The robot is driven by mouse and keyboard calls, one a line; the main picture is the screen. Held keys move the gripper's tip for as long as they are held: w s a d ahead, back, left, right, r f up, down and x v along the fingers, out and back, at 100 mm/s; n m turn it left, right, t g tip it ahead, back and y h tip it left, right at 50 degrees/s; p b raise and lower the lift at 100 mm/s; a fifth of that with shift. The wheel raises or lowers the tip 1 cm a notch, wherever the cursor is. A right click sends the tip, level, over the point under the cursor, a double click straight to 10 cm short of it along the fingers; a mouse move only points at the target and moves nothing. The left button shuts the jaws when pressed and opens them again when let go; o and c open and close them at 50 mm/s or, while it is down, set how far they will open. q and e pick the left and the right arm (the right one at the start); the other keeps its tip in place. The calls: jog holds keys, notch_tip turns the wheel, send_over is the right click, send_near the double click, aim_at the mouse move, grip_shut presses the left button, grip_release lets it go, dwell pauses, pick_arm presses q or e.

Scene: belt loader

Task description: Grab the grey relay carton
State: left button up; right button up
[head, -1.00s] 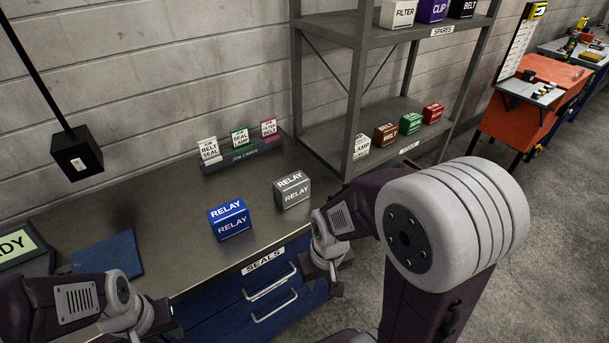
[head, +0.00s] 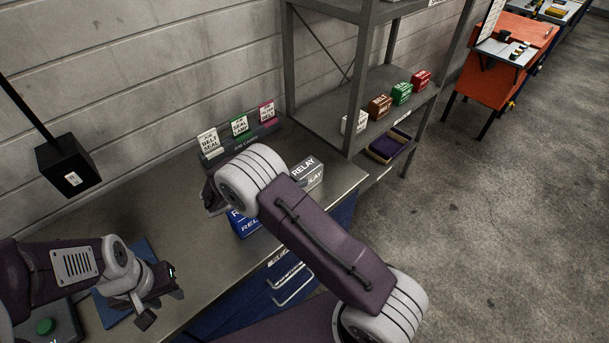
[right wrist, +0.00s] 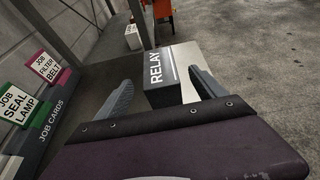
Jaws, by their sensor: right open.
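The grey relay carton (head: 309,172) stands on the steel bench, partly hidden by my right arm in the head view. In the right wrist view the carton (right wrist: 166,76) has white RELAY lettering and a white stripe. My right gripper (right wrist: 162,75) is open, with one finger to each side of the carton. A gap shows between the left finger and the carton; contact at the right finger cannot be told. In the head view the right fingers are hidden behind my wrist. My left gripper (head: 163,306) looks open and empty, over the bench's near left part.
A blue relay carton (head: 243,224) sits beside the grey one, mostly behind my right arm. A job card rack (head: 241,144) stands at the wall. A grey shelf (head: 342,134) with small cartons rises behind the bench's right end. A dark box (head: 68,165) hangs left.

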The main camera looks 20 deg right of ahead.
aim_at(300, 172)
jog(key=p+x, duration=0.1)
jog(key=x, duration=0.3)
jog(key=shift+d, duration=0.15)
jog(key=p+x, duration=0.1)
jog(key=x, duration=0.3)
jog(key=shift+w+d, duration=0.15)
jog(key=shift+d, duration=0.15)
jog(key=shift+w+d+f, duration=0.1)
jog(key=shift+d+f, duration=0.05)
jog(key=c, duration=1.6)
